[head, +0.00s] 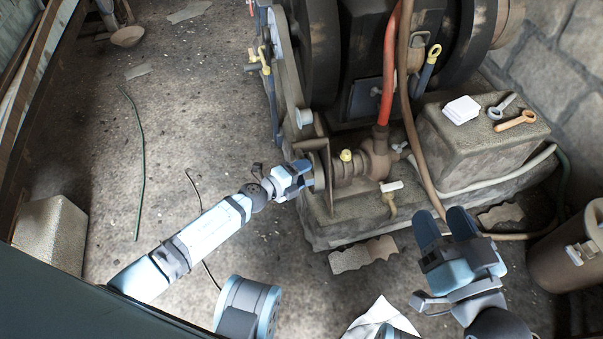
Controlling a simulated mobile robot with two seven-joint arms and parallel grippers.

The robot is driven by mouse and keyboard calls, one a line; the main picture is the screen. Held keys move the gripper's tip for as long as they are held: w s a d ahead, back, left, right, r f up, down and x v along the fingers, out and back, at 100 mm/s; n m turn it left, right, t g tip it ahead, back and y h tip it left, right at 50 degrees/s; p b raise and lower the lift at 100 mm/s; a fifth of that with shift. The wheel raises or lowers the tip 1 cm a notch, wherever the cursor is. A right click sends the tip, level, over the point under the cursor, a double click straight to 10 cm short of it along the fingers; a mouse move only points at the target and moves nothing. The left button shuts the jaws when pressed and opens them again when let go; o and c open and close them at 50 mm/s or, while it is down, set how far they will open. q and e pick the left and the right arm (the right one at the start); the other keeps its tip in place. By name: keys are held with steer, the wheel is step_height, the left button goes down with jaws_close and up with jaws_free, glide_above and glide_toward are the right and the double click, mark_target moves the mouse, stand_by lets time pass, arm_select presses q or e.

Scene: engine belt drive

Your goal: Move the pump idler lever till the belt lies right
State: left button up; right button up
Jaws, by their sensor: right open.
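The pump (374,158), a brown rusty body with a yellow cap, stands on the stone base at the foot of the engine. A grey band that looks like the belt (284,62) runs down the engine's left side towards the pump's pulley (321,165). A pale round part, possibly the idler (304,117), sits beside the band's lower end. I cannot clearly pick out the idler lever. My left gripper (306,174) is at the pulley's left edge; its fingertips are partly hidden, and contact is unclear. My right gripper (444,219) is open and empty, in front of the base.
The engine (366,40) has large dark wheels and a red hose (388,70) down to the pump. A brown can (567,250) stands at far right. The floor at left is mostly clear.

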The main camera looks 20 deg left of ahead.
arm_select(q)
jaws_close()
steer(key=r+n+p, duration=0.1)
steer(key=r+p, duration=0.1)
steer(key=p, duration=0.2)
steer(key=shift+w+g+p, duration=0.1)
steer(key=shift+g+p, duration=0.2)
steer(key=shift+p, duration=0.05)
arm_select(e)
step_height(320, 180, up, 6)
steer(key=t, duration=0.2)
arm_select(q)
steer(key=shift+a+r+p, duration=0.1)
steer(key=shift+r+p, duration=0.05)
steer(key=shift+p, duration=0.55)
steer(key=shift+w+n+g+p, duration=0.15)
steer(key=shift+n+g+p, duration=0.2)
steer(key=shift+p, duration=0.4)
arm_select(e)
steer(key=f, duration=0.1)
steer(key=d+f+g+h, duration=0.1)
steer(key=f, duration=0.1)
steer(key=d+f+h, duration=0.1)
steer(key=shift+d+f+m, duration=0.15)
steer(key=shift+m, duration=0.25)
arm_select(q)
jaws_free()
steer(key=shift+a, duration=0.1)
